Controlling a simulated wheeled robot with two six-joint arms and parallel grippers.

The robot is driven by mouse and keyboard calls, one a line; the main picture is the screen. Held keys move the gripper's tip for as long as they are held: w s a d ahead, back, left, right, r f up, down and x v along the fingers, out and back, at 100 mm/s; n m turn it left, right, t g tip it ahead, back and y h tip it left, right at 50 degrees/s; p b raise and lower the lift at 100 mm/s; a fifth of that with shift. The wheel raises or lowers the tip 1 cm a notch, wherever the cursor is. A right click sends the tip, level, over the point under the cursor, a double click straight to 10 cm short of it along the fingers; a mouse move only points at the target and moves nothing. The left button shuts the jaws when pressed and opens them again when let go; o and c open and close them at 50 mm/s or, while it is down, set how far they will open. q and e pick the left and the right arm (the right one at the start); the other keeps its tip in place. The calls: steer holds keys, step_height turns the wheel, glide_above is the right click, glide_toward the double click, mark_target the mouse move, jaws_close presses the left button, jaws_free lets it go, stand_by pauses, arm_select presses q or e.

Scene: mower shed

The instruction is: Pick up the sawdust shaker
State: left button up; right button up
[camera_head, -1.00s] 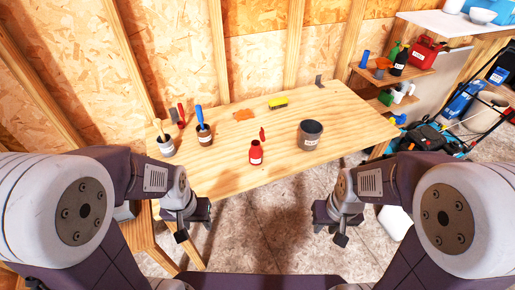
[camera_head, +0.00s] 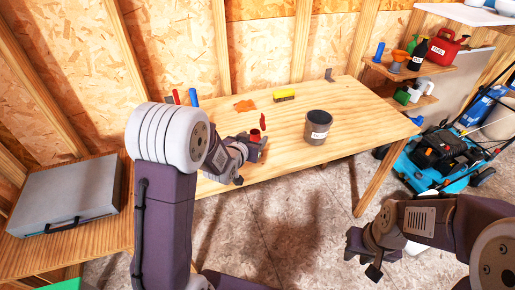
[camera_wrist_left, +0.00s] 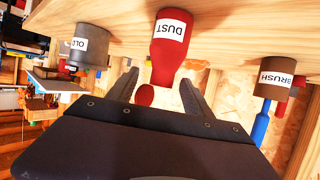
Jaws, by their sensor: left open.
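The sawdust shaker is a red bottle labelled DUST (camera_wrist_left: 170,45), standing on the wooden workbench. In the head view only its red upper part (camera_head: 254,134) shows above my left gripper (camera_head: 252,150); the rest is hidden. In the left wrist view my left gripper (camera_wrist_left: 160,88) is open, with one finger on each side of the shaker's narrow upper end. I see no finger pressed on it. My right gripper (camera_head: 363,262) is open and empty, low in front of the bench at the right.
A grey case (camera_head: 68,200) lies at left.

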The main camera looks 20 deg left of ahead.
arm_select(q)
steer(key=x, duration=0.7)
steer(key=shift+a, duration=0.25)
steer(key=shift+r, duration=0.1)
steer(key=shift+s, duration=0.1)
steer(key=c, duration=0.3)
jaws_close()
